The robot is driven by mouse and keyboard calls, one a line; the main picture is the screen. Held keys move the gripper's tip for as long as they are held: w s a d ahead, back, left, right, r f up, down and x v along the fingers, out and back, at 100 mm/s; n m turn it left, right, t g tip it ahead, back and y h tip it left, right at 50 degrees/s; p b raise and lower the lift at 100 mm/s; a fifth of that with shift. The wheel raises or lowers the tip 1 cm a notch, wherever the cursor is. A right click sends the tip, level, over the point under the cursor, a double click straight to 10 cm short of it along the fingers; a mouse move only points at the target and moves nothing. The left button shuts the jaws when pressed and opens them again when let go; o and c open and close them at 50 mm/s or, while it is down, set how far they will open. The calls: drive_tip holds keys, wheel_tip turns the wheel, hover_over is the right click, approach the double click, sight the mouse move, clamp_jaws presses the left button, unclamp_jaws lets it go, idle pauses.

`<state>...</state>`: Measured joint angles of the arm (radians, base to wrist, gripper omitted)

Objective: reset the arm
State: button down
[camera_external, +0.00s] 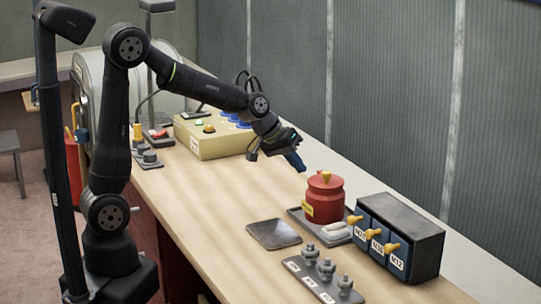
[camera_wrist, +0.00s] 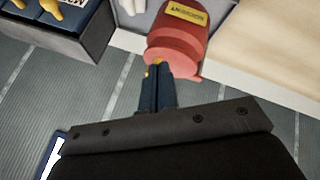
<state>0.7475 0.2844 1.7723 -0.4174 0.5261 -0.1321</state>
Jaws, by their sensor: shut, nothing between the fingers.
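My gripper (camera_external: 297,162) is above the wooden bench, up and to the left of a red canister (camera_external: 323,204) with a yellow knob on top. Its dark blue fingers are shut with nothing between them. In the wrist view the shut fingers (camera_wrist: 154,88) point toward the red canister (camera_wrist: 177,45), with a bit of yellow showing at their tips. The external view shows a gap between the fingers and the canister. The canister stands upright on a grey tray (camera_external: 296,212).
Right of the canister is a dark box (camera_external: 412,233) with yellow-handled blue drawers. In front lie a grey plate (camera_external: 273,234) and a rack (camera_external: 300,274) of metal fittings. A yellow control box (camera_external: 215,143) stands behind my gripper. The bench's front left stretch (camera_external: 205,205) is clear.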

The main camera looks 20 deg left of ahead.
drive_tip(key=s+a+r, duration=0.2)
drive_tip(key=s+r, duration=0.2)
drive_tip(key=r, duration=0.2)
drive_tip(key=shift+r, duration=0.15)
drive_tip(key=shift+a, duration=0.1)
drive_tip(key=shift+w+d+f, duration=1.1)
drive_tip(key=shift+f, duration=0.3)
drive_tip(key=shift+w+d+f, duration=1.05)
drive_tip(key=shift+w+f, duration=0.05)
drive_tip(key=shift+f, duration=0.3)
drive_tip(key=shift+w+d+f, duration=1.1)
drive_tip(key=shift+f, duration=0.3)
drive_tip(key=shift+a, duration=0.1)
